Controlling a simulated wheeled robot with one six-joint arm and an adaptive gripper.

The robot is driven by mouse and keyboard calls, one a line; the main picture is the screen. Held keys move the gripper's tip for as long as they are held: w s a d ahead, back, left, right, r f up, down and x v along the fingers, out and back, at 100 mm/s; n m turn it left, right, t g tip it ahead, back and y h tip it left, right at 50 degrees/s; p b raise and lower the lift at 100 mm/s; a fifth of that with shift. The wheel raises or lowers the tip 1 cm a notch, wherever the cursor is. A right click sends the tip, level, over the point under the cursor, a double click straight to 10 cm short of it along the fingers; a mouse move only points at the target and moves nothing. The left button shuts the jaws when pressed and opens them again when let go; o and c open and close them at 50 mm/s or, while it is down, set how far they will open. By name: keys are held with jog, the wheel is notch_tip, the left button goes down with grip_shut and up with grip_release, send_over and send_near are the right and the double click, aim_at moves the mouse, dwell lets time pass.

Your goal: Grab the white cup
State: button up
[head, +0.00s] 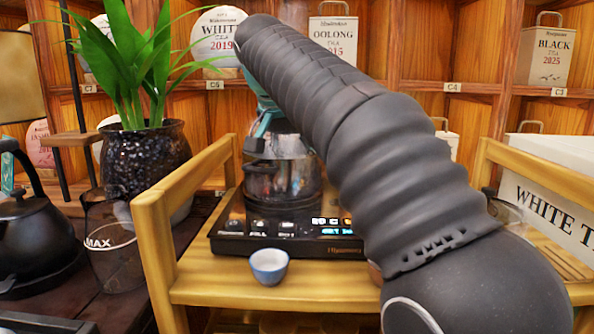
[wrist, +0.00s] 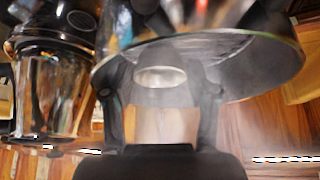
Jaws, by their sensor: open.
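A small cup (head: 269,267), white inside and bluish grey outside, stands upright on the wooden stand (head: 330,289), in front of the black heater (head: 290,240). My gripper (wrist: 162,85) is open in the wrist view, its two dark fingers apart. In the head view my arm reaches over to the steel kettle (head: 285,175) on the heater, and the gripper is near the kettle's top, well above and behind the cup. A pale round-rimmed shape shows between the fingers in the wrist view; I cannot tell what it is or whether they touch it. I cannot identify the cup there.
A black kettle (head: 35,240) and a glass jug (head: 112,240) stand at the left, with a potted plant (head: 145,160) behind. A white tea box (head: 550,190) is at the right. The stand's raised side rails (head: 160,220) flank the heater. Shelves with tea tins fill the back.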

jog(key=c, duration=0.7)
jog(key=shift+r, duration=0.1)
